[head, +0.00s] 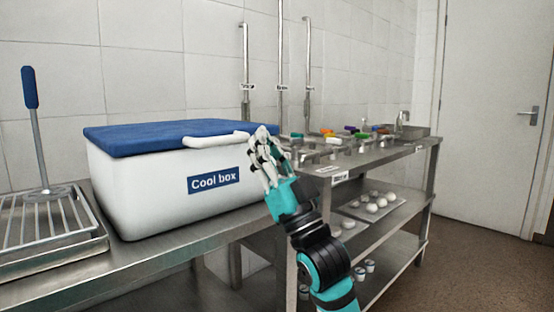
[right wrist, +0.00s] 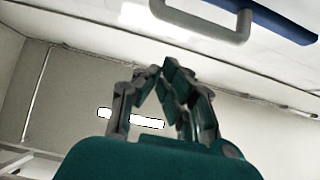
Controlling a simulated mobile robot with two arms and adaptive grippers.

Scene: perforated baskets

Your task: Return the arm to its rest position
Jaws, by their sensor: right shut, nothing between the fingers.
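My right arm comes up from the bottom of the head view. My right gripper (head: 262,140) is shut and empty, raised in front of the right end of the cool box near its handle. In the right wrist view the fingers of the right gripper (right wrist: 158,72) meet at their tips with nothing between them. The white cool box (head: 130,190) with its blue lid (head: 150,135) stands on the metal counter. The lid looks closed. Its white handle (head: 215,141) also shows in the right wrist view (right wrist: 200,22), beyond the fingertips. My left gripper is not in view.
A metal rack tray (head: 45,235) and a blue-handled tool (head: 30,88) are at the left. A steel table (head: 400,150) with several colored items stands at the right, with a lower shelf (head: 375,208) holding white round things. The floor (head: 480,250) at the right is clear.

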